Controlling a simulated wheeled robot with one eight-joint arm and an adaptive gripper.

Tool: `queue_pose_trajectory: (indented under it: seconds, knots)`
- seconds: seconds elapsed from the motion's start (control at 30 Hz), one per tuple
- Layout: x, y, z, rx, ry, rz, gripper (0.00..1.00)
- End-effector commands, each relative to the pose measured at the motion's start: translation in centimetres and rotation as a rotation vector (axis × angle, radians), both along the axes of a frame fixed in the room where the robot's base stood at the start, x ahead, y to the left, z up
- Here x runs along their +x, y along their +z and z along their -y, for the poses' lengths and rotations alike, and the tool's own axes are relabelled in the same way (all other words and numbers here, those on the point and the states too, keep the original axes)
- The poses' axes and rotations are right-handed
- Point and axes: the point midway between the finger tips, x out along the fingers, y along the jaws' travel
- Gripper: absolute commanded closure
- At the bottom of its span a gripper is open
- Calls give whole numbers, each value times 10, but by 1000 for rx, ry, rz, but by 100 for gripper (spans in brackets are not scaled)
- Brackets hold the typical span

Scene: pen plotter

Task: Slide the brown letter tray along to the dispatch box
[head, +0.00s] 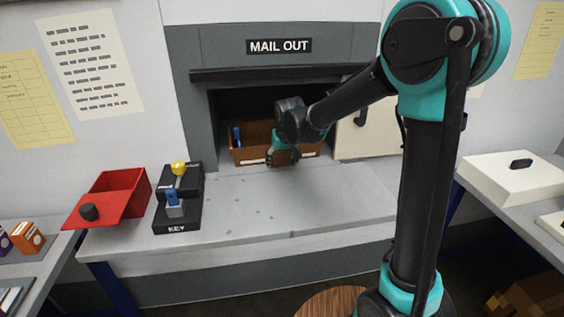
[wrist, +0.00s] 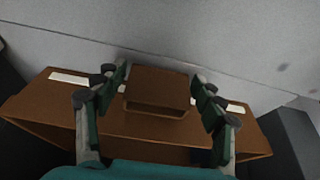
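The brown letter tray (head: 249,144) sits in the dark opening of the grey hatch marked MAIL OUT (head: 279,46), and something blue (head: 237,136) shows inside its left end. No label reads dispatch box. My gripper (head: 284,155) is at the tray's front. In the wrist view, the tray (wrist: 150,122) has pale label strips and a raised brown block (wrist: 157,88) at its middle. My gripper's fingers (wrist: 159,80) are spread on either side of the block, their tips close to its sides. I cannot tell whether they touch it.
A grey counter (head: 260,205) lies in front of the hatch, mostly clear. A red box (head: 118,190) and a black KEY stand (head: 178,205) are at its left. A cream panel (head: 372,128) with a dark handle stands at the opening's right.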

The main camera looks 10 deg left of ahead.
Motion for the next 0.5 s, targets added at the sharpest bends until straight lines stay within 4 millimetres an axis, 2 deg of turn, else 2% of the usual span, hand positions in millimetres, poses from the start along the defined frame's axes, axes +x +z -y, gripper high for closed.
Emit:
queue_pose_trajectory:
  seconds: [0.07, 0.4, 0.43, 0.5]
  knots:
    - [0, 0, 0, 0, 0, 0, 45]
    - [0, 0, 0, 0, 0, 0, 88]
    - [0, 0, 0, 0, 0, 0, 91]
    - [0, 0, 0, 0, 0, 0, 91]
